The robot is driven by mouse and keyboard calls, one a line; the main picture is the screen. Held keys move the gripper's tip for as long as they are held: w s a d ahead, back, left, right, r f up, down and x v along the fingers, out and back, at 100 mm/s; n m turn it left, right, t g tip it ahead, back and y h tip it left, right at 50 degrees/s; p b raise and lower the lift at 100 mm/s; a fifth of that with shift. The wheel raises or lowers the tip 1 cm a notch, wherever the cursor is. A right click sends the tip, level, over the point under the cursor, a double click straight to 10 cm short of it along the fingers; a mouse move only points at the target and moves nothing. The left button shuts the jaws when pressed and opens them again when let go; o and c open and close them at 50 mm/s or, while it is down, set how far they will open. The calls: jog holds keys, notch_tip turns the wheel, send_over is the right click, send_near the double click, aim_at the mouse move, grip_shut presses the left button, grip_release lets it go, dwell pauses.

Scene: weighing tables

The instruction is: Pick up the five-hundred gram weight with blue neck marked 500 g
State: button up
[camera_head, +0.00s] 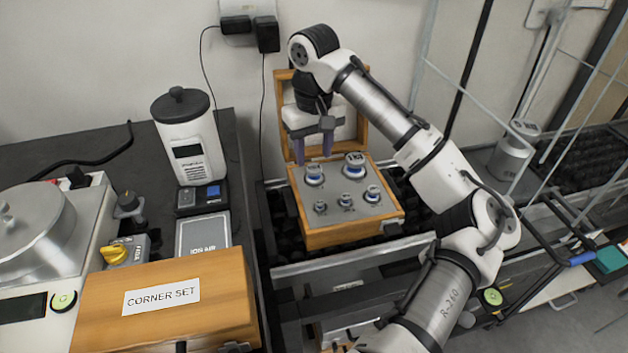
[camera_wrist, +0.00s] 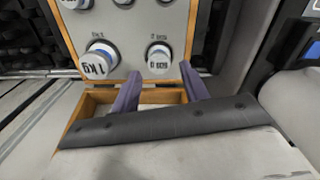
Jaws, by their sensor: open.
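The 500 g weight (camera_head: 314,176) sits at the back left of the grey weight panel in an open wooden box (camera_head: 350,233). Its neck shows blue in the head view. In the wrist view this weight (camera_wrist: 159,58) has an upside-down label that appears to read 500 g. My gripper (camera_head: 314,159) is open and empty, with two purple fingers pointing down just behind and above the weight. In the wrist view the weight appears beyond and between the fingertips (camera_wrist: 160,72), not gripped. The weight's lower part is partly hidden.
A larger 1 kg weight (camera_head: 354,166) stands close on the right; it also shows in the wrist view (camera_wrist: 99,61). Several smaller weights (camera_head: 346,200) stand in front. The raised wooden lid (camera_head: 283,95) is behind my gripper. A closed CORNER SET box (camera_head: 165,300) lies left.

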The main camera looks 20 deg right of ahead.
aim_at(314, 168)
jog(key=shift+w+f, duration=0.15)
jog(key=shift+f, duration=2.55)
grip_shut()
